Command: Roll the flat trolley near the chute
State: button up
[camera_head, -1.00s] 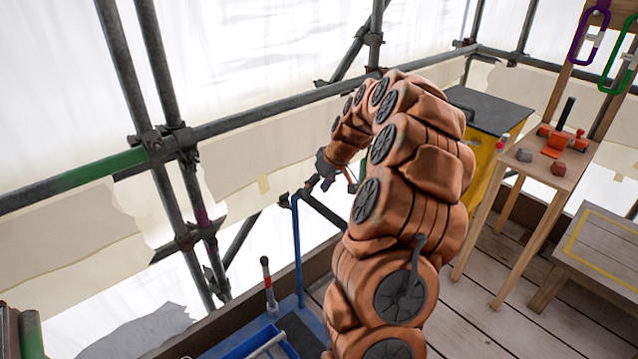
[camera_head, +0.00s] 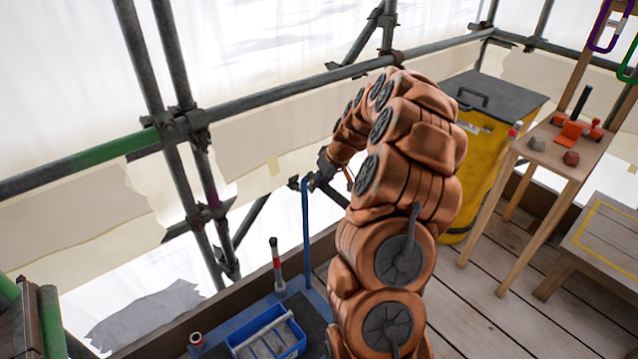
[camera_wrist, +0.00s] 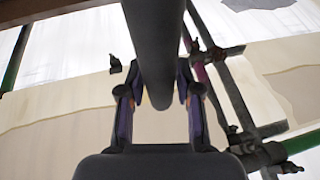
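The flat trolley is low in the head view, its blue deck (camera_head: 312,300) partly hidden behind my arm. Its thin blue handle post (camera_head: 306,235) rises to a dark crossbar (camera_head: 337,196). My gripper (camera_head: 322,175) is at the top of this handle, by the corner of post and crossbar. In the wrist view a dark grey bar (camera_wrist: 156,40) runs down from the top edge between the two fingers of my gripper (camera_wrist: 159,85). The fingers lie close along both its sides; whether they press on it is unclear. I cannot make out the chute for certain.
A blue tray (camera_head: 268,338) and a red-white stick (camera_head: 276,268) are on or by the trolley. Scaffold tubes (camera_head: 290,98) line the back. At right stand a yellow box with a dark lid (camera_head: 485,130), a wooden stand (camera_head: 560,160) and a low bench (camera_head: 605,240). Planks (camera_head: 480,300) between are clear.

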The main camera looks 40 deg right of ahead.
grip_shut()
dwell(0.3)
jog(key=d+b, duration=0.4)
jog(key=d, duration=1.3)
jog(key=shift+d, duration=0.4)
dwell(0.4)
jog(key=o, duration=0.5)
grip_release()
jog(key=shift+o, duration=0.2)
